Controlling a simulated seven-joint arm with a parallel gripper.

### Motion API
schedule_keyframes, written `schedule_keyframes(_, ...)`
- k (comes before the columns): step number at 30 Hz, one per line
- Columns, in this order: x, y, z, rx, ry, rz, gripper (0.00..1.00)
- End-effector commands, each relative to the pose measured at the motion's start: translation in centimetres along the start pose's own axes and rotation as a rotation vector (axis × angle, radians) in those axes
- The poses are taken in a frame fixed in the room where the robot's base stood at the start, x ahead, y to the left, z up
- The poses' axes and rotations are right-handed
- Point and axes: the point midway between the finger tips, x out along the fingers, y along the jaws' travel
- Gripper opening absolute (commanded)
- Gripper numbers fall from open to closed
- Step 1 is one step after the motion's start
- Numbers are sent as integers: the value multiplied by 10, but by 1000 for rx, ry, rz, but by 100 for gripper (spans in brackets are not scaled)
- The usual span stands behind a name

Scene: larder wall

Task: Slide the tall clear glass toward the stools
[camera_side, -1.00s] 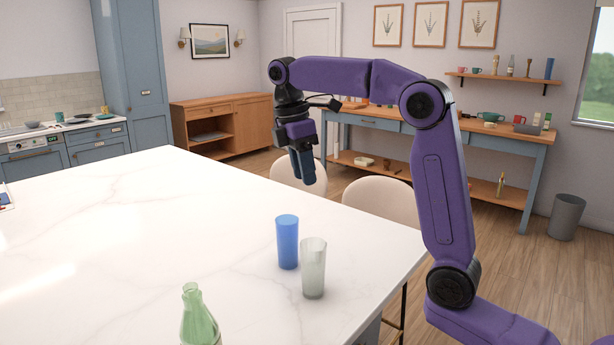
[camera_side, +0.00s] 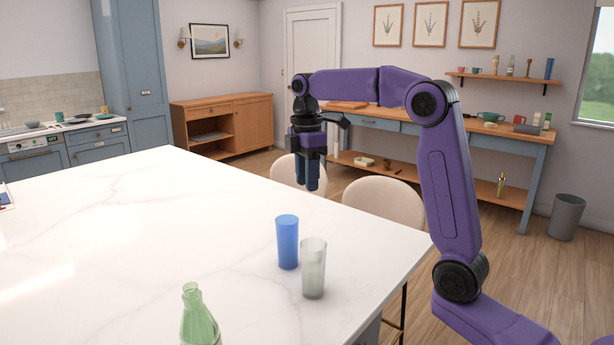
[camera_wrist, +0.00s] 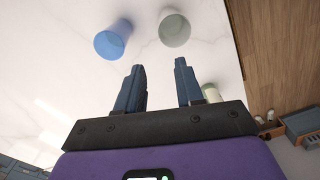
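The tall clear glass (camera_side: 313,270) stands upright on the white marble counter (camera_side: 150,240), near its right edge. It also shows at the top of the wrist view (camera_wrist: 174,30). Two cream stools stand beyond the counter's far edge, one at left (camera_side: 283,172) and one at right (camera_side: 385,198). My gripper (camera_side: 311,187) points down near that edge, in front of the left stool and well apart from the glass. In the wrist view its fingers (camera_wrist: 159,85) are spread with nothing between them.
A blue glass (camera_side: 287,243) stands close beside the clear glass, just to its left; it also shows in the wrist view (camera_wrist: 113,40). A green bottle (camera_side: 199,318) stands at the counter's near side. The counter left of the glasses is mostly clear.

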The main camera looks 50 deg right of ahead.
Motion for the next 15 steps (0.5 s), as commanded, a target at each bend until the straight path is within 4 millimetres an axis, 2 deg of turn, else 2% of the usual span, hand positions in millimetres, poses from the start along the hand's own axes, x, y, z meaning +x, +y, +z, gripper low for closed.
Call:
schedule_keyframes(10,2,0,0,0,0,-1,37)
schedule_keyframes(15,19,0,0,-1,-1,-3,37)
